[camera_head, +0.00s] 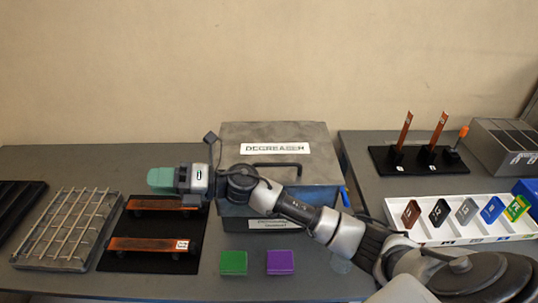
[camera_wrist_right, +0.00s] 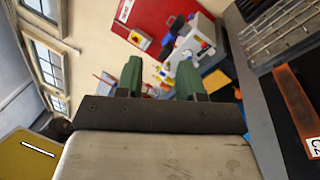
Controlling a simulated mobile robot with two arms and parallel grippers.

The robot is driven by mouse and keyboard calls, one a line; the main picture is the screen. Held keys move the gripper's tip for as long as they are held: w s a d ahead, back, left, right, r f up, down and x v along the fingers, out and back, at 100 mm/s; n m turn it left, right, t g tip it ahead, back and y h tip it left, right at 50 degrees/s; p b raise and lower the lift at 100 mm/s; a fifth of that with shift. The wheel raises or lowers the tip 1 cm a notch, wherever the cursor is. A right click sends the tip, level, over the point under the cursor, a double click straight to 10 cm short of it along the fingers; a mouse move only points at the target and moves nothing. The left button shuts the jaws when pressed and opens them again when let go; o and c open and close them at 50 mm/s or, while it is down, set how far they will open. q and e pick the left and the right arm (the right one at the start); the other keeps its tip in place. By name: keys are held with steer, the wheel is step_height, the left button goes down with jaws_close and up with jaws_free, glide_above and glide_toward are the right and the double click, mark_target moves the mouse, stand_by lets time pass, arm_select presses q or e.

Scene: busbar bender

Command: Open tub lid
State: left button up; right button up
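The grey tub (camera_head: 235,224) stands at the middle of the table, a label on its front. Its grey lid (camera_head: 318,168) lies on top and looks shut, with a label and a dark handle (camera_head: 278,166). My right arm crosses in front of the tub and hides part of its front and of the lid's left side. My right gripper (camera_head: 162,179) is left of the tub, above the copper bars. In the wrist view its two green fingers (camera_wrist_right: 160,78) stand apart with nothing between them. My left gripper is not in view.
Copper bars on a black mat (camera_head: 143,260) and a wire rack (camera_head: 68,228) lie to the left. Green (camera_head: 233,262) and purple (camera_head: 280,262) blocks lie before the tub. A white tray (camera_head: 460,230) of coloured tiles and a black stand (camera_head: 425,160) are at the right.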

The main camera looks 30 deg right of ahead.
steer(key=w+d+r+n+g+h, duration=0.1)
steer(key=d+r+n+g+h, duration=0.2)
steer(key=d+h, duration=0.45)
steer(key=d+n+g+h, duration=0.4)
steer(key=d, duration=0.7)
steer(key=w+d+r+n+g+h, duration=0.1)
steer(key=d+r+n+g+h, duration=0.2)
steer(key=d+h, duration=0.45)
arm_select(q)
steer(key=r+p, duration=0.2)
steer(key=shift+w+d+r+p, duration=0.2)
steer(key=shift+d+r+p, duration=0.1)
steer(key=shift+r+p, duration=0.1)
arm_select(e)
steer(key=shift+n+y, duration=0.5)
steer(key=shift+y, duration=0.3)
steer(key=x, duration=0.7)
steer(key=d+x, duration=0.1)
steer(key=x, duration=0.3)
steer(key=shift+w+a+f, duration=0.1)
steer(key=shift+w+f, duration=0.05)
steer(key=shift+f, duration=0.15)
jaws_close()
